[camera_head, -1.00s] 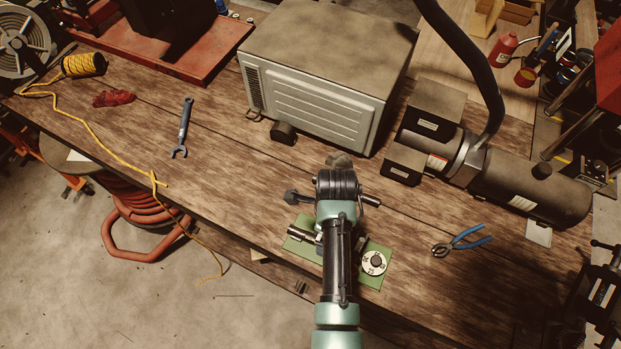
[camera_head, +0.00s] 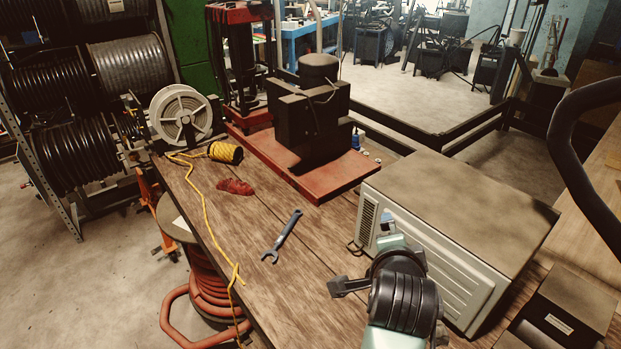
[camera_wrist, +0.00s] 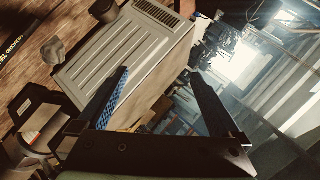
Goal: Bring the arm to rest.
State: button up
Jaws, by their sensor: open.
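My gripper (camera_wrist: 158,74) is open and empty in the wrist view. Its two dark fingers stand apart, with the grey-white metal box (camera_wrist: 130,50) behind them. In the head view my arm comes up from the bottom, right of centre, in front of the front left part of the same box (camera_head: 455,215). I cannot tell how far the gripper is from the box.
A blue wrench (camera_head: 282,238), a red rag (camera_head: 235,187) and a yellow cord spool (camera_head: 226,153) lie on the wooden bench (camera_head: 300,295). A dark machine on a red base (camera_head: 335,180) stands behind. Dark machine blocks (camera_head: 560,318) are at right.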

jog(key=a+r+n+t+b, duration=0.3)
jog(key=a+r+n+t, duration=0.15)
jog(key=r, duration=0.85)
jog(key=s+a+r+n+t+y+b, duration=0.1)
jog(key=s+a+r+n+t+b, duration=0.1)
jog(key=r, duration=0.5)
jog(key=s+a+r+n+t+y+b, duration=0.1)
jog(key=s+a+r+n+t, duration=0.3)
jog(key=s+r+n+t, duration=0.2)
jog(key=s+a+r+n+t+y+b, duration=0.1)
jog(key=s+a+r+n+t+b, duration=0.1)
jog(key=s+r, duration=0.6)
jog(key=shift+s+a+r+n+t+b, duration=0.4)
jog(key=shift+a+r+n+t, duration=0.3)
jog(key=shift+a+n+t, duration=0.3)
jog(key=shift+w, duration=0.1)
